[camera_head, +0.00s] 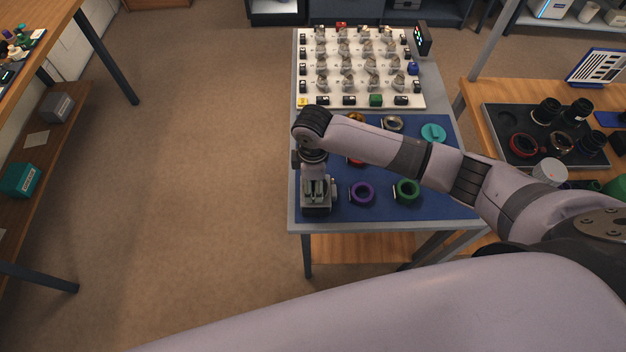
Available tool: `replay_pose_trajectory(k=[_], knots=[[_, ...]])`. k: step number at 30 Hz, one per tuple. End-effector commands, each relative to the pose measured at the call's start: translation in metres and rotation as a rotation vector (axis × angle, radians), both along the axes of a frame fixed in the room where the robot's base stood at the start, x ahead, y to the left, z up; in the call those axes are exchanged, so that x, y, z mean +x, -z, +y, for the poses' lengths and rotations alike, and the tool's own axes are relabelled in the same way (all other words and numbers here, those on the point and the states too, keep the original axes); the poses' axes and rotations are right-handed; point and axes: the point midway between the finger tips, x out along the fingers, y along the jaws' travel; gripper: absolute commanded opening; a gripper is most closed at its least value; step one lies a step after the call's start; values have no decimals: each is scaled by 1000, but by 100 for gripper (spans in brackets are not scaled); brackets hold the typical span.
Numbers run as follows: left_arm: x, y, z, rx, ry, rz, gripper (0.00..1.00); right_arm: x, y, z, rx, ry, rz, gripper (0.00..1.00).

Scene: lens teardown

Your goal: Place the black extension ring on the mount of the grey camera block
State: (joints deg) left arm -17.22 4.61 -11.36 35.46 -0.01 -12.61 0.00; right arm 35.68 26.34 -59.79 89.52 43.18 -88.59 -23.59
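My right gripper (317,196) points down at the left front edge of the blue mat, over or in front of a grey block-like shape (316,210) that may be the grey camera block. Its fingertips are small and partly merge with that shape, so I cannot tell if they are open or shut, or hold anything. I cannot make out the black extension ring or the camera's mount here; the gripper and wrist may hide them. My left gripper is not in view.
The blue mat (385,208) bears a purple ring (362,204), a green ring (396,191), a silver ring (392,117) and a teal disc (433,126). Behind it is a white board (417,100) with several small parts. At right, a dark tray (493,110) holds lenses.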

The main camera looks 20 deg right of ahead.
Motion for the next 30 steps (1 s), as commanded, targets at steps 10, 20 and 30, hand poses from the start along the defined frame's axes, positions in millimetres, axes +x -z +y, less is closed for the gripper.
replay_pose_trajectory(k=[10,20,30], knots=[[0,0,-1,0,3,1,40,0,0,0,0,0,1,72],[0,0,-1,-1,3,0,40,1,-6,0,1,1,-1,72],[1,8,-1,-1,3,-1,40,1,-71,1,3,-2,-5,72]])
